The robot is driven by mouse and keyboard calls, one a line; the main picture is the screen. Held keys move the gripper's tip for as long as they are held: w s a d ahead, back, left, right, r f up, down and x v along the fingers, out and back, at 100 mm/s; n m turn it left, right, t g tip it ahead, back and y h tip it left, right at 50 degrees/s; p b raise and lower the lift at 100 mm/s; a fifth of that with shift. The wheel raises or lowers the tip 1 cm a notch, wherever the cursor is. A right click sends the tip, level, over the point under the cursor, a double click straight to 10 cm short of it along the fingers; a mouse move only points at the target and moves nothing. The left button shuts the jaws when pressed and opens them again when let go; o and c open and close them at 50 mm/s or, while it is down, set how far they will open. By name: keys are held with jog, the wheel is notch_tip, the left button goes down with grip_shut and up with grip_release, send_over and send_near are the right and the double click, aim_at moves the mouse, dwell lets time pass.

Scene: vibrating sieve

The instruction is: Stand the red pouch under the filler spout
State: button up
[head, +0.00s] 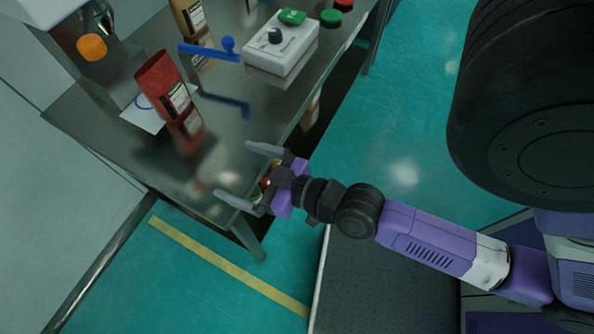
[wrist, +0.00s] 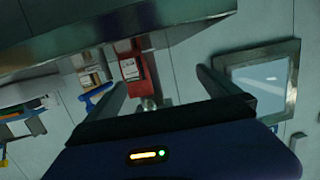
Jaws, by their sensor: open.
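The red pouch (head: 160,84) stands upright on the metal table, with a pale label on its side. It hides part of a white card (head: 139,115) with a blue ring; I cannot tell whether its base rests on the ring. An orange part (head: 92,47) on the machine at the upper left looks like the filler spout, up and to the left of the pouch. My gripper (head: 240,172) is open and empty by the table's front edge, apart from the pouch. In the wrist view the red pouch (wrist: 131,68) shows ahead between the fingers, nearer the left one.
A blue lever (head: 209,51) sticks out just right of the pouch. Brown labelled pouches (head: 189,16) stand behind it. A white control box (head: 281,44) with a knob and green part sits farther right. The tabletop between my gripper and the pouch is clear.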

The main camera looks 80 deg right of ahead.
jog(key=s+a+r+n+y, duration=0.2)
jog(key=s+a, duration=0.5)
jog(key=s, duration=0.5)
notch_tip(320, 180, up, 3)
jog(key=shift+s+a+f+n+g+y, duration=0.1)
jog(key=shift+s+a+n+g+y, duration=0.25)
jog(key=shift+y, duration=0.45)
